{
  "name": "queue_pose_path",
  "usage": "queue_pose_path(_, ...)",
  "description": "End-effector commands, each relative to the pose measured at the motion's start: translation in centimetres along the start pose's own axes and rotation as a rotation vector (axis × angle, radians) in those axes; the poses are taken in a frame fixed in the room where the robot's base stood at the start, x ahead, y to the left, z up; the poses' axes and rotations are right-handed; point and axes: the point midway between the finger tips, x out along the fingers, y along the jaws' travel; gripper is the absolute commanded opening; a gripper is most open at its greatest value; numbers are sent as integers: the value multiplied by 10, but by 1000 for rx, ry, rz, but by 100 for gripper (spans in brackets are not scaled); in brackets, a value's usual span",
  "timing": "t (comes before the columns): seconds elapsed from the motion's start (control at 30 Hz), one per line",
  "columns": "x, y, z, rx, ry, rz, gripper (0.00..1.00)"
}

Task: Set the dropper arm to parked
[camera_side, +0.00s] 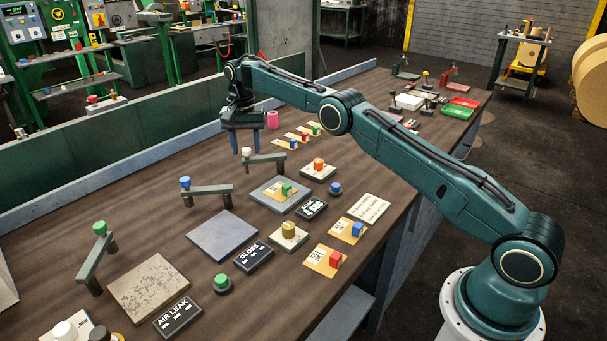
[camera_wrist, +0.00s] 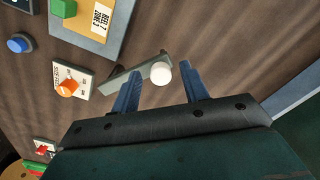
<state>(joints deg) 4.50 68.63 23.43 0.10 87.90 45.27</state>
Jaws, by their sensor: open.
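A grey swing arm with a white knob (camera_side: 247,151) stands on the bench below my gripper (camera_side: 245,148). The arm's bar (camera_side: 265,157) reaches to the right from the knob in the side view. In the wrist view the white knob (camera_wrist: 161,73) shows between my two open fingers (camera_wrist: 161,67), and the bar (camera_wrist: 120,82) runs down and left. I cannot tell whether the fingers touch the knob. Similar arms with a blue knob (camera_side: 185,182) and a green knob (camera_side: 99,228) stand farther left. No readable label names the dropper arm.
A plate with a green block (camera_side: 268,200) and a card with an orange knob (camera_side: 319,165) lie near the white-knobbed arm. Black signs reading GLOSS (camera_side: 253,257) and AIR LEAK (camera_side: 178,318) lie toward the front. A blue-grey rail (camera_side: 130,155) edges the bench's back.

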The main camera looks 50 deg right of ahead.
Motion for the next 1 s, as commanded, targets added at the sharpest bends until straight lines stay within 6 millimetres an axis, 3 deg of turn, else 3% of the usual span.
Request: queue_pose_path(1.0,-1,16,34,-404,-1,0,45)
